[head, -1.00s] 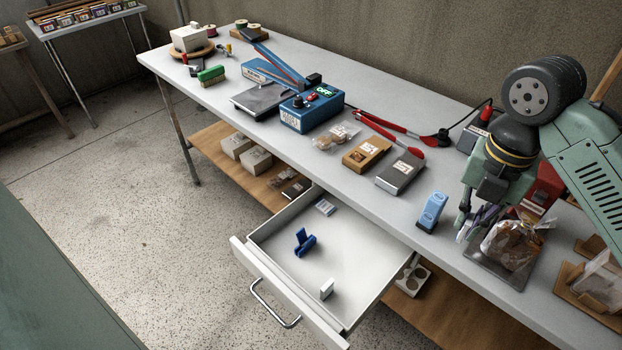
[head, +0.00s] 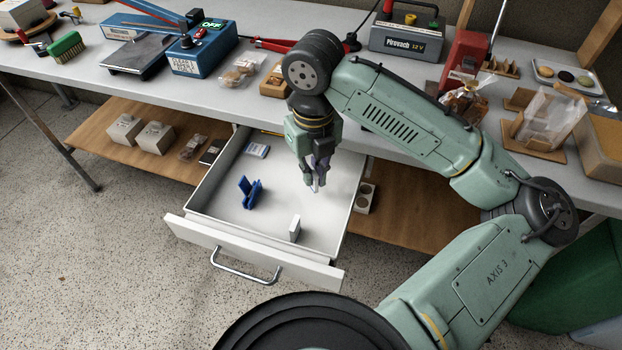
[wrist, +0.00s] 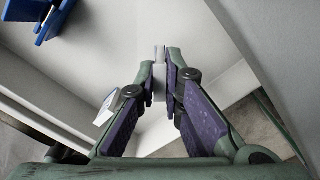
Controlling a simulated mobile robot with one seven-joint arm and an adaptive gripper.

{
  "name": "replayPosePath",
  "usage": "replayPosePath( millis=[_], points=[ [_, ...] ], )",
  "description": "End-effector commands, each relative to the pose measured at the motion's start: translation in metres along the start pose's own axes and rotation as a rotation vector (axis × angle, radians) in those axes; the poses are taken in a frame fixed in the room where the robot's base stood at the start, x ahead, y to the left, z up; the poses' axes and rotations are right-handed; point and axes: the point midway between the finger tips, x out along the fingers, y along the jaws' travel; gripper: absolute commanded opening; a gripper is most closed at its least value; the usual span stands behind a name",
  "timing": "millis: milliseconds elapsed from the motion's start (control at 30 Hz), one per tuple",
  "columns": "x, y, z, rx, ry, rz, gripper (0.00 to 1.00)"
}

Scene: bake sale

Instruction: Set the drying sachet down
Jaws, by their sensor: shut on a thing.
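My gripper (head: 315,180) points down over the right part of the open white drawer (head: 205,184). Its fingers are shut on a small pale thing, which I take to be the drying sachet (head: 316,188). In the wrist view the gripper (wrist: 160,72) shows its two purple-padded fingers closing together, with the pale sachet (wrist: 159,55) between the tips. The fingers hide most of it. I cannot tell whether it touches the drawer floor.
In the drawer are a blue clip-like thing (head: 249,191), a small upright white box (head: 295,229) and a pale packet (head: 257,150) at the back. The drawer floor between them is clear. The bench (head: 215,101) above holds a blue sealing machine (head: 200,53).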

Motion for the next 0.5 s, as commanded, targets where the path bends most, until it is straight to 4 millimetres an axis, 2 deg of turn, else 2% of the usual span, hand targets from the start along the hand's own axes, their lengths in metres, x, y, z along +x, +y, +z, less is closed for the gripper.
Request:
replayPosePath(
  millis=[100,200,500],
  points=[
    [0.018,0.000,-0.001,0.003,0.002,0.001,0.00],
    [0.026,0.000,0.000,0.002,0.001,0.001,0.00],
    [0.029,0.000,0.000,0.002,0.000,0.001,0.00]
  ],
)
